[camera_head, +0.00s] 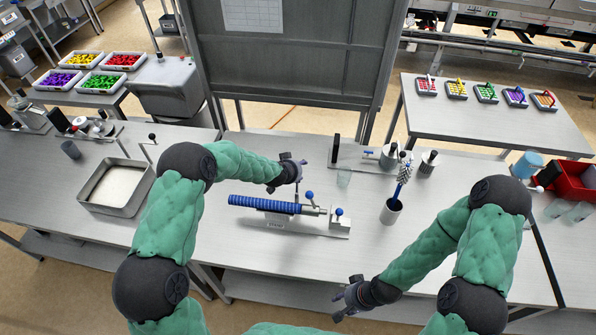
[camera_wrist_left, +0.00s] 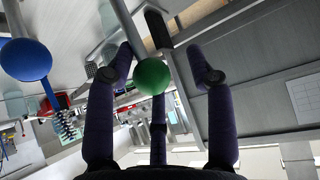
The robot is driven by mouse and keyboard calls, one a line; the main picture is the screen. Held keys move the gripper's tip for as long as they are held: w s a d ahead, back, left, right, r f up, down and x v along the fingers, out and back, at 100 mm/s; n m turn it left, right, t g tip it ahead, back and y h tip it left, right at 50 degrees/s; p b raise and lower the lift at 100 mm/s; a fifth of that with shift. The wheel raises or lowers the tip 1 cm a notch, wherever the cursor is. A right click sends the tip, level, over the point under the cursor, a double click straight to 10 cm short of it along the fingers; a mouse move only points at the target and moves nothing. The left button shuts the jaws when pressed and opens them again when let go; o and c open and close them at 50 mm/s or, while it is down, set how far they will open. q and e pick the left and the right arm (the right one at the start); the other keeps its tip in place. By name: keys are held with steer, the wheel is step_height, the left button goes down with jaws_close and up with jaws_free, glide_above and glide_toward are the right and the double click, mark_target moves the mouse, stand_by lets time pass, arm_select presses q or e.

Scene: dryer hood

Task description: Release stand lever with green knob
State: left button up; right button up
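The green knob (camera_wrist_left: 152,76) is a round ball on the end of a grey lever rod (camera_wrist_left: 126,24) in the left wrist view. My left gripper (camera_head: 301,171) is open above the stand (camera_head: 338,228), with its fingers spread around the knob, nearer the left finger. I cannot tell whether any finger touches it. In the head view the green knob is hidden by the gripper. The stand carries a horizontal blue ribbed piece (camera_head: 262,204) and levers with blue knobs (camera_head: 309,195). One blue knob (camera_wrist_left: 26,60) shows large in the wrist view. My right gripper (camera_head: 340,299) is open and empty by the table's front edge.
A metal basin (camera_head: 116,187) is at left. A dark upright panel (camera_head: 290,65) rises behind the table. The tabletop before the stand is clear.

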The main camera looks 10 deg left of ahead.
arm_select(q)
steer(key=shift+s+f, duration=0.15)
steer(key=shift+s, duration=0.15)
steer(key=shift+s, duration=0.1)
steer(key=v, duration=1.1)
steer(key=shift+s+r, duration=0.2)
steer(key=shift+r, duration=0.15)
steer(key=shift+a, duration=0.1)
steer(key=s+f+n+g, duration=0.2)
steer(key=s+f, duration=0.5)
steer(key=f, duration=0.3)
steer(key=s+d+f+n+g+h, duration=0.1)
steer(key=s+f+n+g, duration=0.1)
steer(key=s+f, duration=0.5)
steer(key=s+f+n+g, duration=0.1)
steer(key=s+f+g, duration=0.15)
steer(key=s, duration=0.85)
steer(key=s+d+f+n+g+h, duration=0.15)
steer(key=s+f, duration=0.25)
steer(key=s, duration=0.5)
step_height(320, 180, down, 27)
steer(key=w+d+b, duration=0.1)
steer(key=w+b, duration=0.1)
steer(key=b, duration=2.6)
steer(key=shift+w+f+m+y+b, duration=0.2)
steer(key=shift+w+m+y+b, duration=0.15)
steer(key=shift+m+y, duration=0.1)
